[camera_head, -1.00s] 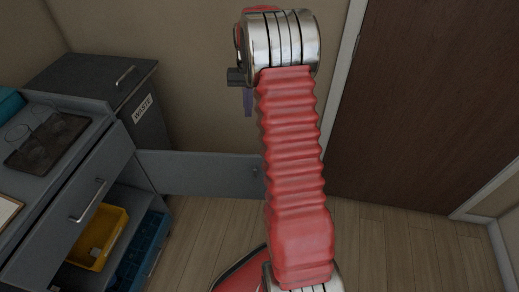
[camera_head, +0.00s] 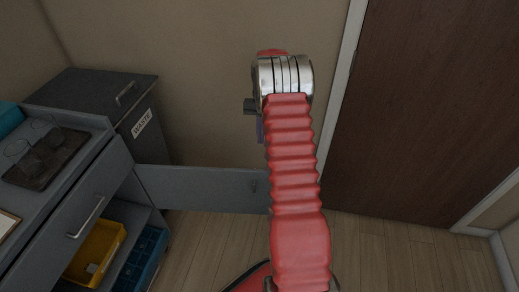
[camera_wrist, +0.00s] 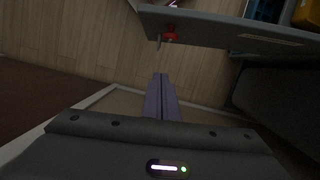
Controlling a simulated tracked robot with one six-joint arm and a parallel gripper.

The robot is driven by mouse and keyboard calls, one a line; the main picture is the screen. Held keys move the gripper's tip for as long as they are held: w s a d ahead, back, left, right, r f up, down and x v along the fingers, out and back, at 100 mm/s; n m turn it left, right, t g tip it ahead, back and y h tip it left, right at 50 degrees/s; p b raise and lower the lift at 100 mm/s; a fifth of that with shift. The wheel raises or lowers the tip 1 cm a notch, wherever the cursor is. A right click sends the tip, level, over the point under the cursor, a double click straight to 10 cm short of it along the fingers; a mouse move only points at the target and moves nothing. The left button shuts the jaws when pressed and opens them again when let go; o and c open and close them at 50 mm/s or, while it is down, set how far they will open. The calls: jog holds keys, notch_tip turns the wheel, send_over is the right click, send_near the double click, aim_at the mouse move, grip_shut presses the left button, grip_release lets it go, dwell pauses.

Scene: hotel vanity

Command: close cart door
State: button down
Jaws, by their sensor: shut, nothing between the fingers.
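The grey cart (camera_head: 62,195) stands at the left. In the wrist view the door (camera_wrist: 235,30) crosses the upper right. My gripper shows in the wrist view as two purple fingers (camera_wrist: 161,85) held together, empty and apart from the door in the picture. In the head view only a bit of purple finger (camera_head: 260,130) shows beside my arm, above the door's free end.
The open compartment holds a yellow bin (camera_head: 97,252) and a blue basket (camera_head: 146,258). A drawer with a handle (camera_head: 86,217) is above. A waste bin (camera_head: 100,90) stands behind the cart. A brown room door (camera_head: 430,110) is at the right. Wood floor (camera_head: 400,260) is clear there.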

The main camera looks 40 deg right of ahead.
jog(key=s+a+f, duration=0.4)
jog(key=f, duration=0.5)
jog(key=shift+s+a, duration=0.25)
